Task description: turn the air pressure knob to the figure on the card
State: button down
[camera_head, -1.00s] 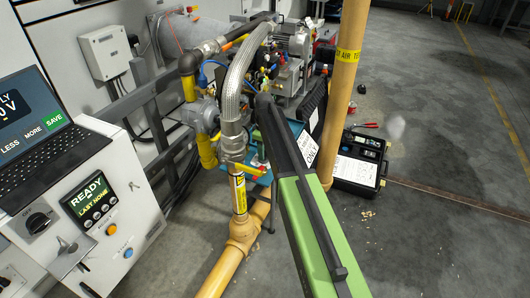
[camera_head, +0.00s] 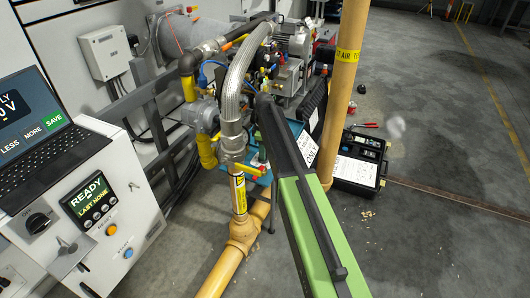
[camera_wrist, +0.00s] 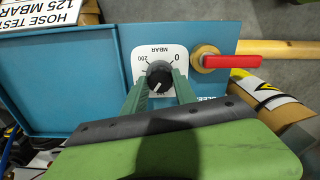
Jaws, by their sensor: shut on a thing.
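In the wrist view the black air pressure knob (camera_wrist: 159,74) sits on a white dial plate (camera_wrist: 150,52) marked MBAR, with 0 at upper right and 200 at upper left. A white mark on the knob points toward the lower left. The rest of the scale is hidden or too small to read. My gripper (camera_wrist: 159,81) has its green fingers on both sides of the knob and is shut on it. The card (camera_wrist: 39,14) at the top left reads HOSE TEST and 125 MBAR. In the head view my green arm hides the knob.
A red lever (camera_wrist: 232,62) on a brass fitting sits close to the right of the dial on the blue panel (camera_wrist: 70,75). A yellow pipe (camera_head: 345,90) stands by my arm, and an open black case (camera_head: 358,170) lies on the floor at right.

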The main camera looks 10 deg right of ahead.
jog(key=c, duration=1.2)
grip_release()
jog(key=shift+s+a, duration=0.15)
jog(key=shift+a, duration=0.05)
jog(key=shift+c, duration=0.2)
jog(key=shift+o, duration=1.2)
jog(key=shift+d, duration=0.1)
jog(key=shift+r, duration=0.1)
notch_tip(320, 180, up, 17)
jog(key=p, duration=1.7)
jog(key=shift+r, duration=0.15)
